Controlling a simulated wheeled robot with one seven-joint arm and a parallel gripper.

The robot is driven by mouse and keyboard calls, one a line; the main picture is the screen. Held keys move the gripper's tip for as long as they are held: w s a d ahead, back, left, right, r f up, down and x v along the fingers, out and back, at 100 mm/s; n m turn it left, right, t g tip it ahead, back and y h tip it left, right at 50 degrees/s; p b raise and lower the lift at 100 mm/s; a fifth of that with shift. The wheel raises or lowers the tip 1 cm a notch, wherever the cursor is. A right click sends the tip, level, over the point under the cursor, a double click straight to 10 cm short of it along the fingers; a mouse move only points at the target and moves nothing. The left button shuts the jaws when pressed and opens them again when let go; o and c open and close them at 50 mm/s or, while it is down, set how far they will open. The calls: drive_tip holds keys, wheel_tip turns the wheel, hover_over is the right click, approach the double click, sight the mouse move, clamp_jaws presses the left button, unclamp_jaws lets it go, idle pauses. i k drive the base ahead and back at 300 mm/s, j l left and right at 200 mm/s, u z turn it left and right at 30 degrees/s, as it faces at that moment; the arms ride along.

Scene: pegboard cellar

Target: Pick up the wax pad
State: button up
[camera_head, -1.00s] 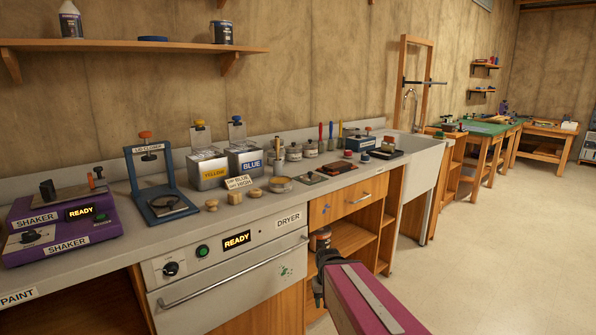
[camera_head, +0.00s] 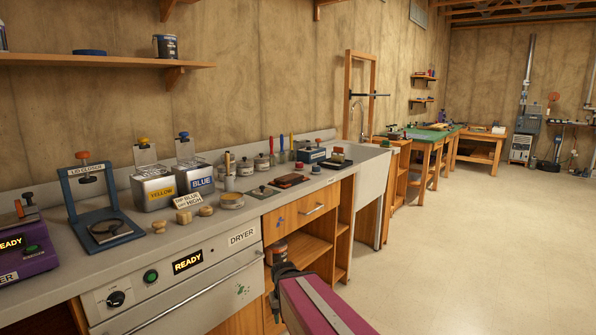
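No thing in view is labelled as the wax pad. A shallow round tin with a yellowish top (camera_head: 231,201) sits on the counter, right of two small tan round pieces (camera_head: 206,210); I cannot tell whether it is the wax pad. Flat dark pads also lie on the counter, among them a reddish-brown one (camera_head: 290,181). My gripper (camera_head: 276,300) is low in front of the cabinet, below and apart from the counter things. It is dark and seen from behind the arm, so its fingers do not show clearly.
The counter (camera_head: 150,240) carries a blue lid closer (camera_head: 77,205), yellow and blue tins (camera_head: 153,190), several grey lidded pots (camera_head: 262,162) and a sink at its far end. A dryer (camera_head: 185,285) is below. Open floor (camera_head: 450,250) lies to the right.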

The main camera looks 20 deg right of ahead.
sight(299, 166)
drive_tip(key=i+l, duration=0.2)
drive_tip(key=l, duration=0.35)
drive_tip(key=i+l, duration=0.15)
drive_tip(key=l, duration=0.35)
drive_tip(key=i+l, duration=0.2)
drive_tip(key=l, duration=0.35)
drive_tip(key=i+l, duration=0.15)
drive_tip(key=l, duration=0.35)
drive_tip(key=i+l, duration=0.2)
drive_tip(key=l, duration=0.35)
drive_tip(key=i+l, duration=0.15)
drive_tip(key=l, duration=0.35)
drive_tip(key=i+l, duration=0.2)
drive_tip(key=l, duration=0.35)
drive_tip(key=i+l, duration=0.15)
drive_tip(key=l, duration=0.35)
drive_tip(key=i+l+u, duration=0.1)
drive_tip(key=l+u, duration=0.55)
drive_tip(key=l, duration=0.2)
drive_tip(key=l+u, duration=0.35)
drive_tip(key=i+l, duration=0.05)
drive_tip(key=l, duration=0.05)
